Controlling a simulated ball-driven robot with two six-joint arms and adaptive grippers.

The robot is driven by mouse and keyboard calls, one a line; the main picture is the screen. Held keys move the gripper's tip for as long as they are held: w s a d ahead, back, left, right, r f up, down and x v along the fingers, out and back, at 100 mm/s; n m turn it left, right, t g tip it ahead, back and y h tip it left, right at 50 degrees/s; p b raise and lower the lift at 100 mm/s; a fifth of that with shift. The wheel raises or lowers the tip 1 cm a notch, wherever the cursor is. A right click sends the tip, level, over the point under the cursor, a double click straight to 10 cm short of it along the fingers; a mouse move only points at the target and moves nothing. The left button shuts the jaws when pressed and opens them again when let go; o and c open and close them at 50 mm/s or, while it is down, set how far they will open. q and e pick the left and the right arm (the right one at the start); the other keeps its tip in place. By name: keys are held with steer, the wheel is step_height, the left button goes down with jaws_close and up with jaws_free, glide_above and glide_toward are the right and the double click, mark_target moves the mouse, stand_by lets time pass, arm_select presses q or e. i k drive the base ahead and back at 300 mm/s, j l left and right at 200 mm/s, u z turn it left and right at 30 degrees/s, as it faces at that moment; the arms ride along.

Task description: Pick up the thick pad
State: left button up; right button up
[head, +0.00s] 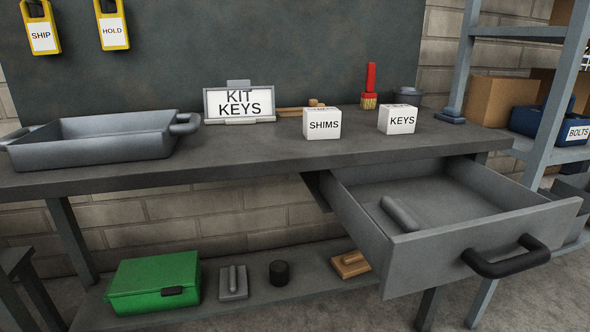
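Nothing in the head view is labelled as the thick pad, and I cannot tell which object it is. A grey rounded bar (400,214) lies in the open drawer (400,255), near its left wall. On the lower shelf (255,308) are a grey block with a raised grip (233,283), a short black cylinder (279,273) and a tan block with a raised grip (350,264). A small blue-grey flat piece (450,117) lies at the bench's right end. Neither of my grippers is in view.
The bench (240,160) holds a grey tray (95,145), a KIT KEYS sign (239,104), SHIMS (321,124) and KEYS (397,119) boxes, and a red brush (370,86). A green case (153,286) sits below. The drawer juts forward; its front bears a black handle (507,262).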

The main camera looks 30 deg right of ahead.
mark_target(393, 216)
steer(key=z, duration=1.65)
steer(key=i+l+u, duration=0.2)
steer(key=l, duration=0.65)
steer(key=l+u, duration=0.2)
steer(key=l, duration=0.6)
